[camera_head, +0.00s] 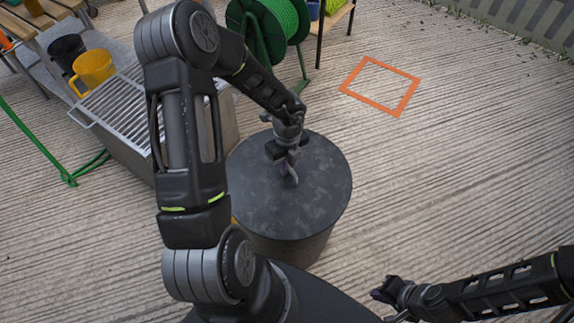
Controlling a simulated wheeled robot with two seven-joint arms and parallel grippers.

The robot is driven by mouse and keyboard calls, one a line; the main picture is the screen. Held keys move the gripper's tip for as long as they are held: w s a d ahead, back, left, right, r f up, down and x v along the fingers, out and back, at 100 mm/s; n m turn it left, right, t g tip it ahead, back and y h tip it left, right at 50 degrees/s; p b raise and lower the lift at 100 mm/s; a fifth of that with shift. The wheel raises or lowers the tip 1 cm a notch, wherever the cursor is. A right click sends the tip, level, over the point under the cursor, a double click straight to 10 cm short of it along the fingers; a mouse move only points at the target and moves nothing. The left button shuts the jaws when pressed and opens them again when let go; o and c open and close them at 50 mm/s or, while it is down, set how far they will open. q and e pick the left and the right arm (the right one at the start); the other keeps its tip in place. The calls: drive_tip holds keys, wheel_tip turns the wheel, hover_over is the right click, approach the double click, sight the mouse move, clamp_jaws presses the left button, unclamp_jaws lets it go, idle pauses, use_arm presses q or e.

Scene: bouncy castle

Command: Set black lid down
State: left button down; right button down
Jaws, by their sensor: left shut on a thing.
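A round black lid (320,200) covers the top of a dark drum (305,248) in the middle of the head view. My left gripper (288,172) reaches down over the lid's centre and is shut on its handle, which the fingers mostly hide. I cannot tell whether the lid rests on the drum or is slightly raised. An orange square outline (390,108) lies empty on the ground to the right of and beyond the drum. My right gripper (386,293) is low at the right, away from the lid; its fingers are too unclear to read.
A green hose reel (280,25) is behind. A green pole (38,145) lies at left. The ribbed ground at right is clear.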

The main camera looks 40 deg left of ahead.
use_arm(q)
drive_tip(key=shift+f+b, duration=0.3)
drive_tip(key=shift+f, duration=0.25)
drive_tip(key=c, duration=1.4)
unclamp_jaws()
drive_tip(key=shift+o, duration=0.2)
wheel_tip(320, 180, up, 8)
drive_tip(key=shift+f+p, duration=0.1)
drive_tip(key=shift+p, duration=0.95)
